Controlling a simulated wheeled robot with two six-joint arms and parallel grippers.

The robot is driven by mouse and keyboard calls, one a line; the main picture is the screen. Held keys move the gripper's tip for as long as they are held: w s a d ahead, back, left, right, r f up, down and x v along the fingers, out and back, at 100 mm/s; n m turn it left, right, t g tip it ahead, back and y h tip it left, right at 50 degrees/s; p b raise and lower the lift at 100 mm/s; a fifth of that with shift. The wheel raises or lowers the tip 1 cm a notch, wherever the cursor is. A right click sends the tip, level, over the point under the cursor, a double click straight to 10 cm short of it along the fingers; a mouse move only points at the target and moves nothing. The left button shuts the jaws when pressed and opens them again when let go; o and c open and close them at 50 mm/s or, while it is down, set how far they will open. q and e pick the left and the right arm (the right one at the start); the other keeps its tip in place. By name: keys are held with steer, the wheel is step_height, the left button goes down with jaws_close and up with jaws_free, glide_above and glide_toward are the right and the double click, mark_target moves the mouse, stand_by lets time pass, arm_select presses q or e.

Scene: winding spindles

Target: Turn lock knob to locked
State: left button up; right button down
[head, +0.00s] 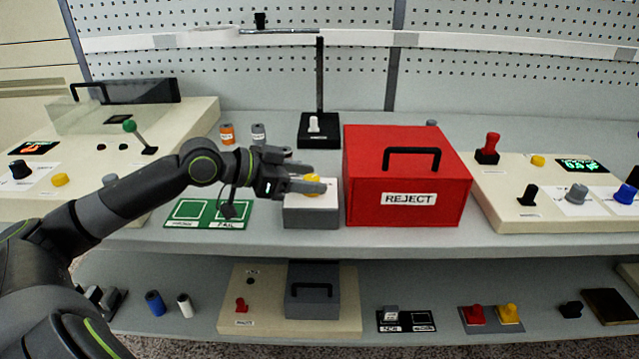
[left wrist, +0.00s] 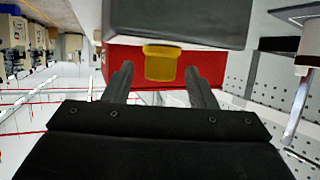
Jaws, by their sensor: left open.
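A yellow knob (head: 312,178) sits on top of a small box (head: 311,213) with a pale top and grey front, left of the red box. No lock label on it can be read. My left gripper (head: 318,179) reaches in from the left, level with the knob, and its fingers partly hide it. In the left wrist view the yellow knob (left wrist: 162,62) shows between the spread fingertips of my left gripper (left wrist: 159,72), with a gap on each side. The gripper is open and holds nothing. My right gripper is not in view.
The red REJECT box (head: 408,177) stands close right of the small box. A green two-field mat (head: 209,214) lies to the left. A black stand (head: 319,130) is behind. A panel at right (head: 548,210) carries several knobs and levers. A lower shelf holds more parts.

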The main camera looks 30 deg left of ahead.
mark_target(310, 178)
arm_select(q)
steer(key=shift+x, duration=1.55)
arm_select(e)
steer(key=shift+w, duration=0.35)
arm_select(q)
steer(key=shift+c, duration=0.2)
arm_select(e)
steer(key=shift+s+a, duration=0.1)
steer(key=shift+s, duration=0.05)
arm_select(q)
steer(key=c, duration=0.9)
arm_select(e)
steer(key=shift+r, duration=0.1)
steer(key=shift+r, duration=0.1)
